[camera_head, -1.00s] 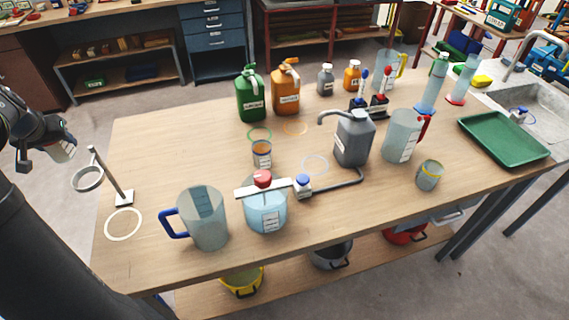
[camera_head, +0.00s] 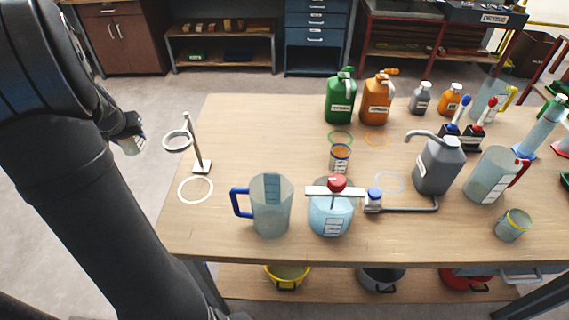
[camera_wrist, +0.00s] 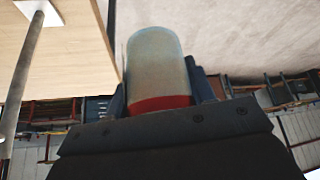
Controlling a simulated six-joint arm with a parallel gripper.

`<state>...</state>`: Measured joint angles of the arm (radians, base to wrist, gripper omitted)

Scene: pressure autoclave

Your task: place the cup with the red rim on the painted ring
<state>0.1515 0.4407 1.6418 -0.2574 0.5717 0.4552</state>
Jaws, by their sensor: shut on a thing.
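The cup with the red rim (camera_wrist: 160,65) is a pale, translucent cup, seen upside down in the wrist view with its red rim low in the picture. My gripper (camera_wrist: 163,97) is shut on it. In the head view my gripper (camera_head: 128,124) is at the left, off the table's left side, and the cup (camera_head: 132,145) shows small and partly hidden beneath it. A white painted ring (camera_head: 196,190) lies bare on the table's left end. Green (camera_head: 340,138), orange (camera_head: 377,139) and pale blue (camera_head: 388,182) rings are also painted on the table.
A ring stand (camera_head: 202,166) with a raised metal hoop (camera_head: 177,141) stands just behind the white ring. A blue-handled jug (camera_head: 271,205) and a red-capped vessel (camera_head: 331,212) stand to its right. An orange-banded cup (camera_head: 340,158) stands by the green ring.

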